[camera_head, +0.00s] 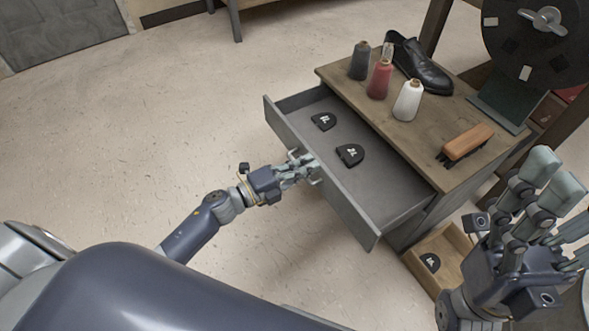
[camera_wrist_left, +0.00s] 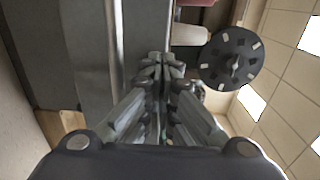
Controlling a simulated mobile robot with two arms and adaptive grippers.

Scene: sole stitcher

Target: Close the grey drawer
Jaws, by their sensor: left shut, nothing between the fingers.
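The grey drawer (camera_head: 385,185) is pulled well out of the wooden-topped cabinet in the head view. Two black heel-shaped pieces, one farther back (camera_head: 323,121) and one nearer the middle (camera_head: 350,155), lie inside it. My left gripper (camera_head: 308,168) is shut and empty at the outer side of the drawer's front panel, near its middle; whether it touches cannot be told. In the left wrist view the shut fingers (camera_wrist_left: 162,65) point at a grey panel with a vertical metal strip (camera_wrist_left: 116,60). My right gripper (camera_head: 535,200) is raised at the right, its fingers apart.
A lower wooden drawer (camera_head: 440,245) is also open, with a black piece inside. On the cabinet top (camera_head: 425,120) stand several thread spools (camera_head: 380,78), a black shoe (camera_head: 420,65) and a brush (camera_head: 466,142). A dark wheel machine (camera_head: 535,40) stands behind. The floor at left is clear.

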